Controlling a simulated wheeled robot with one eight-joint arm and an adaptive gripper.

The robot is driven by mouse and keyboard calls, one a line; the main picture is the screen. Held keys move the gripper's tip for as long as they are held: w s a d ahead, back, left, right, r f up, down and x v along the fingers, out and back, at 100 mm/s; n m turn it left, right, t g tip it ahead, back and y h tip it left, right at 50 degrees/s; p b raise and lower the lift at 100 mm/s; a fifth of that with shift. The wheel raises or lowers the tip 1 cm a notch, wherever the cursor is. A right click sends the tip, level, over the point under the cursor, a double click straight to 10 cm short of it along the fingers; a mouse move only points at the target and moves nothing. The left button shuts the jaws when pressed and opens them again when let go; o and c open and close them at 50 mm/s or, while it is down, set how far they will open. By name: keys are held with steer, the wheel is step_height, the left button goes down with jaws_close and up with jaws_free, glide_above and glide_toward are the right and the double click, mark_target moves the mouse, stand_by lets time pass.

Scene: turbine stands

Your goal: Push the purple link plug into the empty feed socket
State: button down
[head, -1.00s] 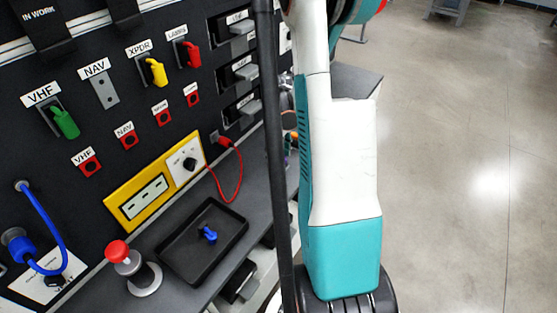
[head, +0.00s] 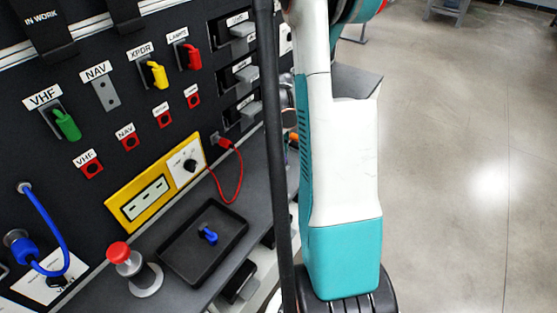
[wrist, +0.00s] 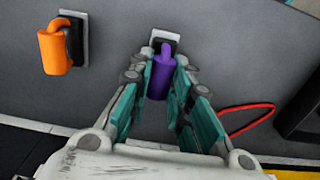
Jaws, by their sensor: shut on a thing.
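The purple link plug (wrist: 161,77) shows in the wrist view, with its bent neck reaching up to a pale socket plate (wrist: 164,40) on the grey panel. My gripper (wrist: 163,65) is shut on the plug, one teal finger on each side of its body. The neck meets or overlaps the dark middle of the plate; I cannot tell how deep it sits. The plug and my gripper's fingers are hidden in the head view.
An orange plug (wrist: 55,52) sits in a plate to the left. A red cable (wrist: 248,118) loops to the right. In the head view, a black tray (head: 190,262) with a blue piece and a red-topped button (head: 119,252) are on the ledge.

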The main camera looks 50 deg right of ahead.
steer(key=shift+r, duration=0.2)
steer(key=shift+r+p, duration=0.55)
steer(key=shift+r, duration=0.25)
